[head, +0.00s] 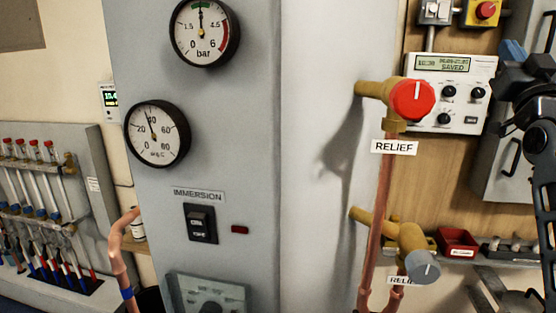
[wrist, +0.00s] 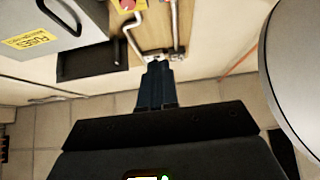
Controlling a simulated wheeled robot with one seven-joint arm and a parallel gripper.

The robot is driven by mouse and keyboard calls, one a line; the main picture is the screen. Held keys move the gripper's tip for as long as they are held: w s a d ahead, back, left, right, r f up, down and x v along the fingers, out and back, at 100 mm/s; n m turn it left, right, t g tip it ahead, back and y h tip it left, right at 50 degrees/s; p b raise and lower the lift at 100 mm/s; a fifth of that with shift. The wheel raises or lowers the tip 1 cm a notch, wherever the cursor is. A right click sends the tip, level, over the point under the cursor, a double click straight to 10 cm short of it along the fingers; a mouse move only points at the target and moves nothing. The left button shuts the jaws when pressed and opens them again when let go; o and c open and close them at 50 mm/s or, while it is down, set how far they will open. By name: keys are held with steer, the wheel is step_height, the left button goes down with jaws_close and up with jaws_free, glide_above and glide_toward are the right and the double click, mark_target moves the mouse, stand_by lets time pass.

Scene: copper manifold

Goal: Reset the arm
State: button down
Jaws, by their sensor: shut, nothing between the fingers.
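My gripper (wrist: 158,68) shows in the wrist view as two dark blue fingers side by side, closed together with nothing between them. The fingertips lie in front of a wooden panel and pale pipework in that view, and I cannot tell the distance to them. In the head view my black arm (head: 535,110) is folded along the right edge, partly out of frame. It is right of the red relief valve knob (head: 411,100), apart from it in the picture.
A grey cabinet carries a bar gauge (head: 203,32), a temperature gauge (head: 157,134) and an immersion switch (head: 200,222). A grey relief knob (head: 422,266) and red tray (head: 457,242) are lower right. A fuses box (wrist: 35,32) and large pale cylinder (wrist: 298,70) flank my gripper.

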steer(key=s+a+f+g+y, duration=0.1)
steer(key=s+a+f, duration=0.25)
steer(key=f, duration=0.65)
steer(key=s+a+f+g, duration=0.1)
steer(key=s+a+f, duration=0.3)
steer(key=f, duration=0.5)
steer(key=s+a+f+g+y, duration=0.1)
steer(key=s+a+f, duration=0.3)
steer(key=f, duration=0.6)
steer(key=s+a+f+g+y, duration=0.2)
steer(key=s+a+f, duration=0.7)
steer(key=s+f, duration=0.35)
steer(key=s+a+n+g+y, duration=0.1)
steer(key=s+a+g, duration=0.1)
steer(key=s, duration=1.2)
steer(key=s+a+n+g+y, duration=0.2)
steer(key=s+a, duration=0.1)
steer(key=s, duration=1.1)
steer(key=shift+a+f+g, duration=0.25)
steer(key=shift+a+g, duration=0.05)
steer(key=shift+g, duration=0.1)
steer(key=c, duration=1.8)
jaws_free()
